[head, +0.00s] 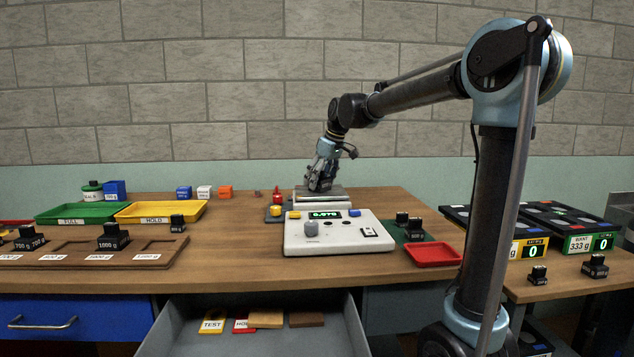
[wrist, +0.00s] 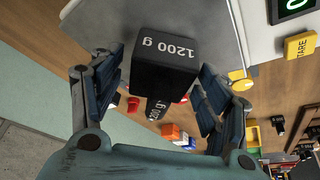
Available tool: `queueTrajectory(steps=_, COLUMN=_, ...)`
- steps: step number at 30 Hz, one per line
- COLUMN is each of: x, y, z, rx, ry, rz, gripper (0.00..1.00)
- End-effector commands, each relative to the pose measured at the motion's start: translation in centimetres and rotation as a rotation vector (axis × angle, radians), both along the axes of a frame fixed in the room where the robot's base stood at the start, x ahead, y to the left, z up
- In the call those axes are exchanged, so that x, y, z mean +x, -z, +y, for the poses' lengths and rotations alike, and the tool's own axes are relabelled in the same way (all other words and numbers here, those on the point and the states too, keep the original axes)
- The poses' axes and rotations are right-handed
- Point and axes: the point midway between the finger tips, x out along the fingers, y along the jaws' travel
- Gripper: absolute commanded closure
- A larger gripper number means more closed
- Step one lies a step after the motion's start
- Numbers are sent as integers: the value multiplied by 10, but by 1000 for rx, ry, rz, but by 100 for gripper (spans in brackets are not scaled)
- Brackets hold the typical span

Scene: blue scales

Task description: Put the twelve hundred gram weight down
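The black weight marked 1200 g (wrist: 165,62) shows in the wrist view, with its smaller labelled knob (wrist: 158,108) between my fingers. My gripper (wrist: 158,92) is open around it, with gaps on both sides of the knob. Behind the weight is the grey pan (wrist: 205,22) of the scale; I cannot tell whether the weight's base touches it. In the head view my gripper (head: 320,186) is low over the pan at the back of the white scale (head: 345,238), and the weight cannot be made out there.
A wooden rack (head: 70,252) with several black weights stands at the left. A green tray (head: 80,213) and a yellow tray (head: 160,212) lie behind it. A red tray (head: 432,254) is right of the scale. An open drawer (head: 265,325) juts out in front.

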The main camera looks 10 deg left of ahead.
Motion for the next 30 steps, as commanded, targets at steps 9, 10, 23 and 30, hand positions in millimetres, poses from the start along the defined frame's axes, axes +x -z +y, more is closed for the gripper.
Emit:
queueTrajectory(steps=9, x=-3, y=-15, z=-5, rx=0, ry=0, rz=0, gripper=31)
queueTrajectory(steps=10, x=-4, y=-19, z=-7, rx=0, ry=0, rz=0, gripper=31)
queueTrajectory(steps=23, x=-19, y=-92, z=-32, rx=0, ry=0, rz=1, gripper=31)
queueTrajectory(steps=30, x=-23, y=-110, z=-38, rx=0, ry=-1, rz=0, gripper=31)
